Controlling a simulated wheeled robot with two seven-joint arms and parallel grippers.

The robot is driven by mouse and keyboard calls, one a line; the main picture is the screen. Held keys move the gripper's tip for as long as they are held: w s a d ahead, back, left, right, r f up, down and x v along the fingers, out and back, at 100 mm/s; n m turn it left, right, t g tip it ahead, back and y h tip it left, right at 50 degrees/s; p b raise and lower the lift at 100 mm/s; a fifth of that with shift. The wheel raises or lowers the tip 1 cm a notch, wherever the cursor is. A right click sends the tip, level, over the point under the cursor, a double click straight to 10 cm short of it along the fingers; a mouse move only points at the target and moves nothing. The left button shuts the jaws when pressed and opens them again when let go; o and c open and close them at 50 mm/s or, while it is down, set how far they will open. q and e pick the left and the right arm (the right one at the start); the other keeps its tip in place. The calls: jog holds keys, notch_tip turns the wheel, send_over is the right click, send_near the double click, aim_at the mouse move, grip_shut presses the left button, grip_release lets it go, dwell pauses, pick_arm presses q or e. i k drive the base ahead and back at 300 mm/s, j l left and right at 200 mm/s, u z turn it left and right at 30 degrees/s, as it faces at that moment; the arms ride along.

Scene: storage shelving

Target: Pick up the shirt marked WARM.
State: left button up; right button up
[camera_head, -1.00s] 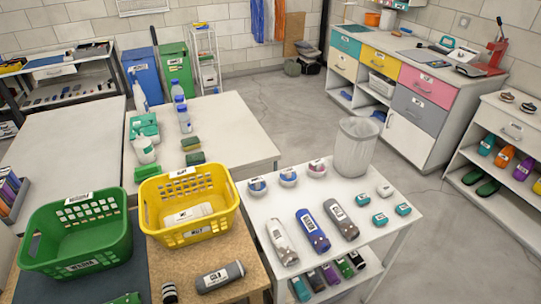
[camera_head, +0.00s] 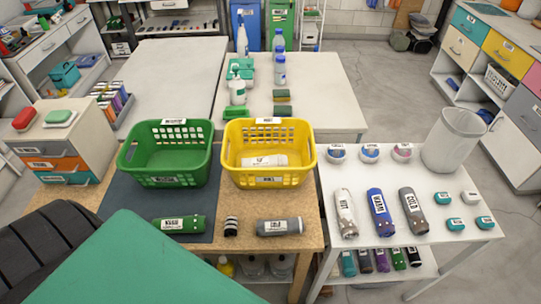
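A rolled blue shirt (camera_head: 379,214) with a white label reading WARM lies on the white table (camera_head: 462,208) at the right. It is between a rolled whitish shirt (camera_head: 345,214), whose label seems to read HOT, and a rolled grey shirt (camera_head: 412,214) labelled COLD. The three lie side by side with small gaps. Neither of my grippers is in view.
Round labelled items (camera_head: 370,153) sit behind the shirts, and small teal and white pieces to their right. A clear bin (camera_head: 453,140) stands at the back right. Left are a yellow basket (camera_head: 268,178), a green basket (camera_head: 165,180), a green roll (camera_head: 183,224) and a grey roll (camera_head: 280,227).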

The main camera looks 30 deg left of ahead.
aim_at(197, 224)
jog(key=u, duration=1.8)
jog(key=j, duration=0.1)
